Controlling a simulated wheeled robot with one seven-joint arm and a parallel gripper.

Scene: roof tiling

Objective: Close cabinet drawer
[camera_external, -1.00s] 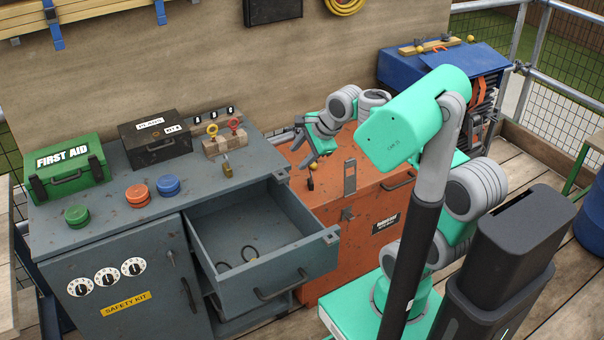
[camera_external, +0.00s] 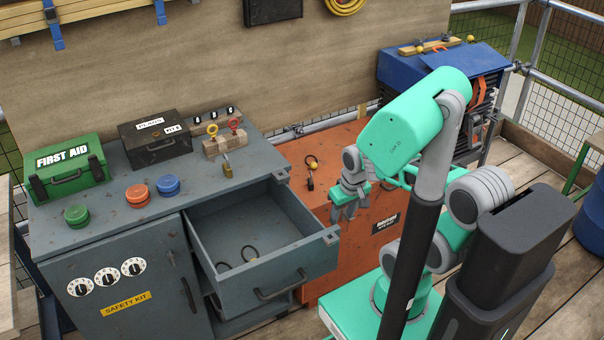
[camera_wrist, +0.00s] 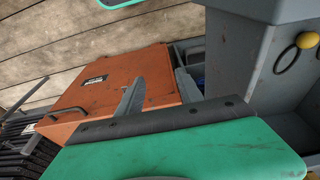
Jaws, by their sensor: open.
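The grey cabinet (camera_external: 150,240) stands at the left with its top drawer (camera_external: 318,262) pulled out. The drawer has a dark bar handle (camera_external: 281,286) on its front, and dark loops (camera_external: 236,257) lie inside. In the wrist view the drawer (camera_wrist: 232,70) is at the right, partly cut off, with a dark loop and a yellow part in it. My gripper (camera_external: 343,208) is open and empty, pointing down just right of the drawer's front right corner, over the orange chest. It also shows in the wrist view (camera_wrist: 160,92). I cannot tell whether it touches anything.
The cabinet top holds a green first aid box (camera_external: 66,172), a black box (camera_external: 155,138), and coloured buttons (camera_external: 137,194). Wooden deck shows in front.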

